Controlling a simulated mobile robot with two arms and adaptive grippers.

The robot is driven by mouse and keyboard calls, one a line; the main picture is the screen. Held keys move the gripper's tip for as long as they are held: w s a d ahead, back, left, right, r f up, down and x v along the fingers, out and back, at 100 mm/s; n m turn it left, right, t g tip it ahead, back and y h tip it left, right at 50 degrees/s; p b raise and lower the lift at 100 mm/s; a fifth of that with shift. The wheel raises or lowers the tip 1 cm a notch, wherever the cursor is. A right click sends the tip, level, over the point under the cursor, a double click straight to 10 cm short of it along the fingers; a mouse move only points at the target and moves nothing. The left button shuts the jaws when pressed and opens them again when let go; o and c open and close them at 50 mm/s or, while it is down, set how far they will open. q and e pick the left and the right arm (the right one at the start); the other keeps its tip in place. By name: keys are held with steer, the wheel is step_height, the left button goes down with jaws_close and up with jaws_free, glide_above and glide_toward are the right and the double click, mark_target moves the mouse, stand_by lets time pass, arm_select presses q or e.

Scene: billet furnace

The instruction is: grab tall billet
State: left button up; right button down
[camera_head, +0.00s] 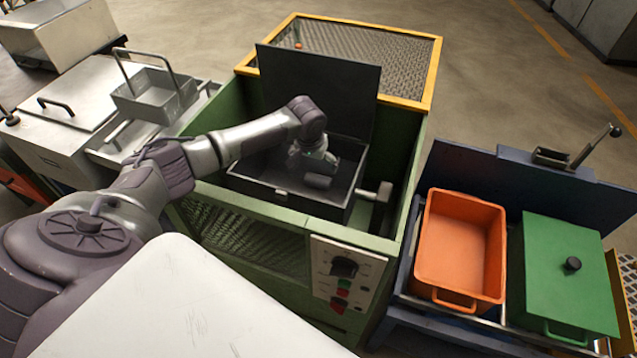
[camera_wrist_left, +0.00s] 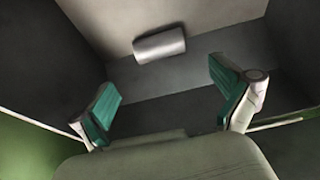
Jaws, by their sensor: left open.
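A grey cylindrical billet (camera_head: 318,181) lies on its side in the dark box (camera_head: 284,199) of the green furnace. It also shows in the left wrist view (camera_wrist_left: 159,45), lying across the view beyond the fingertips. My left gripper (camera_head: 312,158) reaches into the box from above, close to the billet. In the left wrist view its two green-padded fingers (camera_wrist_left: 165,97) are spread wide, with nothing between them. The billet is apart from both fingers there. My right gripper is in neither view.
The dark lid (camera_head: 318,85) stands upright behind the box. A grey handle (camera_head: 378,194) sits right of the box. An orange bin (camera_head: 460,245) and a green lidded box (camera_head: 562,275) stand to the right. A metal basket (camera_head: 155,95) stands left.

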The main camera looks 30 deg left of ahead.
mark_target(318, 177)
arm_select(q)
steer(key=b+x, duration=0.1)
steer(key=x, duration=0.8)
steer(key=shift+w+f, duration=0.1)
steer(key=shift+f, duration=0.2)
